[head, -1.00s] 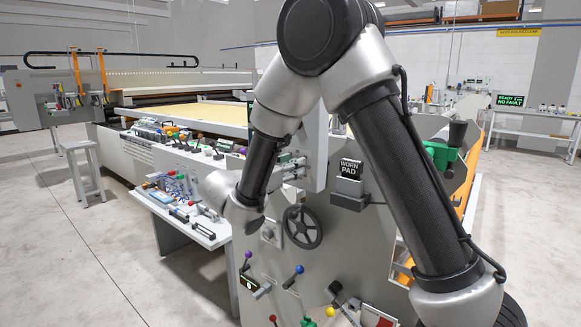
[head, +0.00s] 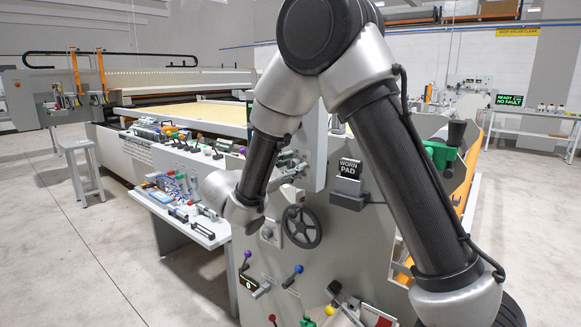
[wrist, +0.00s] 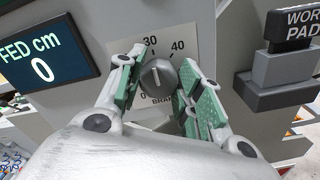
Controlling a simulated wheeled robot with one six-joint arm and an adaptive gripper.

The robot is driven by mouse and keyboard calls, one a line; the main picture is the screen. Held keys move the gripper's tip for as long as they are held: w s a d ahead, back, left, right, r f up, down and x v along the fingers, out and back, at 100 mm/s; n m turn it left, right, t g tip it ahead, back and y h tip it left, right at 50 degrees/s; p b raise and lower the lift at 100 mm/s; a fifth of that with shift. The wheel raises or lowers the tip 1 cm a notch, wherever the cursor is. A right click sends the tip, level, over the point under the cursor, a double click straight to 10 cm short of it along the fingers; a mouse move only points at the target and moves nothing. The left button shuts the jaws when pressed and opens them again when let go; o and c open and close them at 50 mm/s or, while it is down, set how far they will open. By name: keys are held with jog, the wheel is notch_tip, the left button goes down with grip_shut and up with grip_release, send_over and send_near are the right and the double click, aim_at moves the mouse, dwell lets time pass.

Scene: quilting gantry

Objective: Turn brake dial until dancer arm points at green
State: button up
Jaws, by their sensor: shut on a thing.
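The brake dial (wrist: 158,76) is a dark grey round knob on a white scale plate in the wrist view. Its pale mark points about straight up, near the 30; a 40 shows to the right. My gripper (wrist: 160,73) has its green-padded fingers on either side of the knob and is shut on it. In the head view my gripper (head: 290,172) is at the grey upright panel, small and partly hidden by my arm; the dial cannot be made out there. I cannot identify the dancer arm or its green mark in either view.
A "FED cm" display (wrist: 43,52) reading 0 is left of the dial. A "WORN PAD" block (head: 349,178) stands to the right. Below are a black handwheel (head: 301,227) and several coloured levers. A small tool shelf (head: 188,218) juts out at left.

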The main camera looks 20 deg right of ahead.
jog(key=o, duration=1)
jog(key=shift+o, duration=0.2)
jog(key=v, duration=1.2)
